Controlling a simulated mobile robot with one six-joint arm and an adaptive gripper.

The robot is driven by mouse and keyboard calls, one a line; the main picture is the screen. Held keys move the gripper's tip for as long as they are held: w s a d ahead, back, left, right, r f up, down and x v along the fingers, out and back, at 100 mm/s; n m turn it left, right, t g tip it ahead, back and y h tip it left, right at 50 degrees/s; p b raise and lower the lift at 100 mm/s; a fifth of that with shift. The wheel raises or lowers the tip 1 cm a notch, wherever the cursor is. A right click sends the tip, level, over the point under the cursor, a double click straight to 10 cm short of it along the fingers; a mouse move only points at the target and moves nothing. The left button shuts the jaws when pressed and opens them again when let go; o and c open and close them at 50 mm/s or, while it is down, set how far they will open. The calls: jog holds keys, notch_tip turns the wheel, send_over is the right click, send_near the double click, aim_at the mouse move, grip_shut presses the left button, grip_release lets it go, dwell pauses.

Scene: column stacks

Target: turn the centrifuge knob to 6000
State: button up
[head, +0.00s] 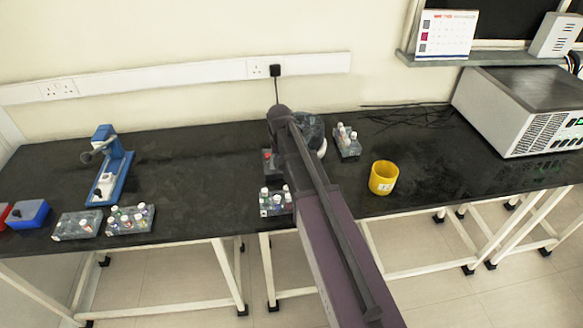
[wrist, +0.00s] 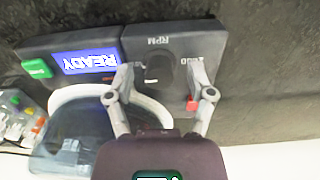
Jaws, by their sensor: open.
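The centrifuge shows upside down in the wrist view, with its dark control panel (wrist: 180,38), a lit blue display (wrist: 90,62) reading READY and a green button (wrist: 38,69). The dark knob (wrist: 160,70) sits under the RPM label. My gripper (wrist: 162,68) is open, with one finger on each side of the knob; contact cannot be told. The knob's exact setting is not readable. In the head view my arm hides most of the centrifuge (head: 313,127) and the knob.
A tube rack (head: 276,203) stands in front of the centrifuge and another rack (head: 347,142) to its right. A yellow cup (head: 383,178) is farther right. A blue device (head: 113,175) and more racks (head: 130,220) stand left. The bench between is clear.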

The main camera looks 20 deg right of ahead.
jog(key=n, duration=0.7)
jog(key=shift+n, duration=0.3)
jog(key=n, duration=0.3)
jog(key=shift+n, duration=0.4)
jog(key=n, duration=0.3)
jog(key=shift+n, duration=0.3)
jog(key=shift+r+p, duration=0.3)
notch_tip(320, 180, up, 14)
jog(key=p, duration=1.4)
jog(key=s+a+m, duration=0.1)
jog(key=s+m, duration=1.2)
jog(key=s, duration=0.5)
jog(key=shift+s+a+r, duration=0.2)
jog(key=shift+a, duration=0.1)
